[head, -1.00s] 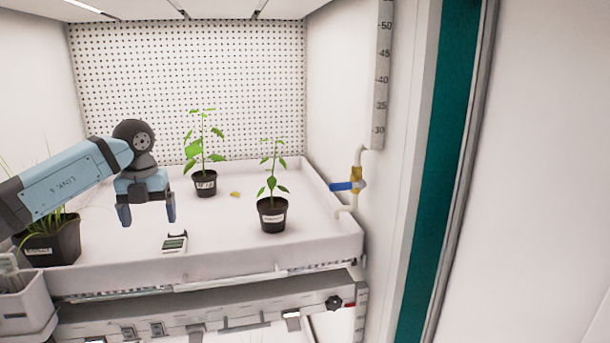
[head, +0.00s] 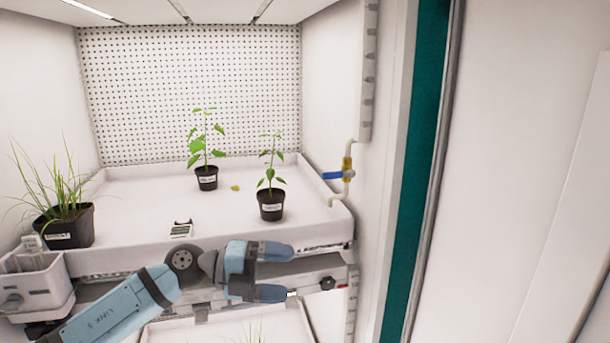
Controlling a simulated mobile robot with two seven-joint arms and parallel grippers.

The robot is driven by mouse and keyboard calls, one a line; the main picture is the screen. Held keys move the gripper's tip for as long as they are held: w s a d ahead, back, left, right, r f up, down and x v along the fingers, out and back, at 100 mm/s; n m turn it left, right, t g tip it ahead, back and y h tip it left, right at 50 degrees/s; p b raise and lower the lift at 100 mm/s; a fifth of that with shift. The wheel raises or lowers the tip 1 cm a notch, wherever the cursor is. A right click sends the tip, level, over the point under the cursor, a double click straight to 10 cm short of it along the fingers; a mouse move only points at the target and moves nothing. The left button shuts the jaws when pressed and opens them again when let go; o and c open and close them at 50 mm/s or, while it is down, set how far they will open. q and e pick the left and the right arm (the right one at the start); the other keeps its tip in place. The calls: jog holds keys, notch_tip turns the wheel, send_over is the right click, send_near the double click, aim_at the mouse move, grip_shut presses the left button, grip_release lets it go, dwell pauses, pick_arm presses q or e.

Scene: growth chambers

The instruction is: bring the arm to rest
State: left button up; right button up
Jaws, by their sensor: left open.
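My left gripper (head: 280,272) is open and empty. It points to the right, in front of the front edge of the upper tray (head: 120,262), with its arm (head: 125,310) coming in from the lower left. It covers part of the shelf rail behind it. My right gripper does not show.
The tray bears a grassy plant in a black pot (head: 66,228), two leafy potted plants (head: 207,179) (head: 271,206), a small meter (head: 182,230) and a yellow leaf (head: 235,188). A white caddy (head: 38,283) hangs at the left. A blue-handled valve (head: 338,175) is on the right wall.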

pick_arm(q)
jog(key=s+a+f+n+t+y, duration=0.3)
jog(key=a+f+n+t+y, duration=0.35)
jog(key=n, duration=0.85)
jog(key=s+a+f+n+t+y, duration=0.3)
jog(key=a+n+t+y, duration=0.4)
jog(key=n+t, duration=0.5)
jog(key=s+a+f+n+g+y, duration=0.1)
jog(key=s+a+f+n+g, duration=0.15)
jog(key=s+f+g, duration=0.45)
jog(key=s+a+f+n+g+y, duration=0.1)
jog(key=s+a+f+n+g, duration=0.2)
jog(key=s, duration=0.8)
jog(key=s+a+f+n+g+y, duration=0.1)
jog(key=s+a+f+g, duration=0.1)
jog(key=s+f+g, duration=0.55)
jog(key=w+d+f+t+h+p, duration=0.1)
jog(key=w+d+f+t, duration=0.1)
jog(key=d+f+t, duration=0.1)
jog(key=w+d+f+m+t+h+p, duration=0.1)
jog(key=w+d+f+t+h, duration=0.1)
jog(key=f+t, duration=0.3)
jog(key=shift+w+d+f+t+p, duration=0.4)
jog(key=shift+d+f, duration=0.15)
